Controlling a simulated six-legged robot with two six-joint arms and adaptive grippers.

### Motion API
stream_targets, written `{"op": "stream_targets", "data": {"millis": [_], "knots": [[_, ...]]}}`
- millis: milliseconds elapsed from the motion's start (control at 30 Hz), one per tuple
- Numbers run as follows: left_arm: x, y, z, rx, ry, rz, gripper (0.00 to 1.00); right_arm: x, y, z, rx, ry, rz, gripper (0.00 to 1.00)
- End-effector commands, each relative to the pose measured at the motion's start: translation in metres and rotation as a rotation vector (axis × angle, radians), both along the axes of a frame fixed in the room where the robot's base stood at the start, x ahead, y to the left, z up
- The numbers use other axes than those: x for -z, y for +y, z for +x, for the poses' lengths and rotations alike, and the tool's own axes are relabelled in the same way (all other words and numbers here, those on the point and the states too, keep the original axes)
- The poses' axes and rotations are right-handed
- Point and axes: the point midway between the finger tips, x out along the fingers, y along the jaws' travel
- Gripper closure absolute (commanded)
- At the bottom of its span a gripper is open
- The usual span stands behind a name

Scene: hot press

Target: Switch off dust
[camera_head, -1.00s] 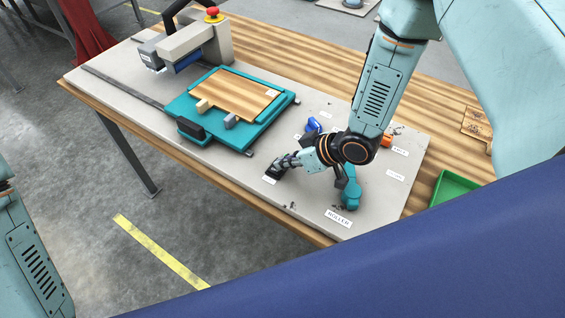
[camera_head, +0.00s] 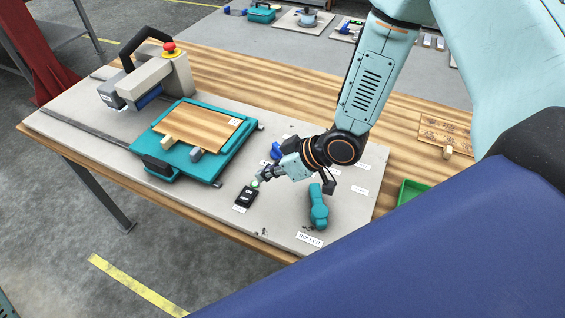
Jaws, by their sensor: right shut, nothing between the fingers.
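A small black box (camera_head: 246,197) lies near the front edge of the grey board, with a small white label (camera_head: 239,209) in front of it that is too small to read. It may be the dust switch; I cannot tell if it is on or off. My right gripper (camera_head: 260,180) is shut and empty. Its tips are close above and behind the box's far end; I cannot tell whether they touch it. A small pale green spot shows at the tips. My left gripper is out of view.
A teal tool (camera_head: 318,208) stands to the right by the "ROLLER" label (camera_head: 309,239). A blue item (camera_head: 277,151) is behind my gripper. The press (camera_head: 148,80) with a red button (camera_head: 169,48) and the teal plate with a wooden board (camera_head: 202,126) are left. A green tray (camera_head: 411,191) is right.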

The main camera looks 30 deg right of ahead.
Motion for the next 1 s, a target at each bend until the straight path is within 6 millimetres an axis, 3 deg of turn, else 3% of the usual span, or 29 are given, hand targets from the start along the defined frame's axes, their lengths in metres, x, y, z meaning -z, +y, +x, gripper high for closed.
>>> {"op": "stream_targets", "data": {"millis": [400,1000], "knots": [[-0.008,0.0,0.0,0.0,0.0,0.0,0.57,-0.032,-0.022,-0.022,0.004,-0.001,0.002,1.0],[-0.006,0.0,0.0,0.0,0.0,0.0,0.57,-0.036,-0.026,-0.023,0.0,-0.01,0.0,1.0]]}}
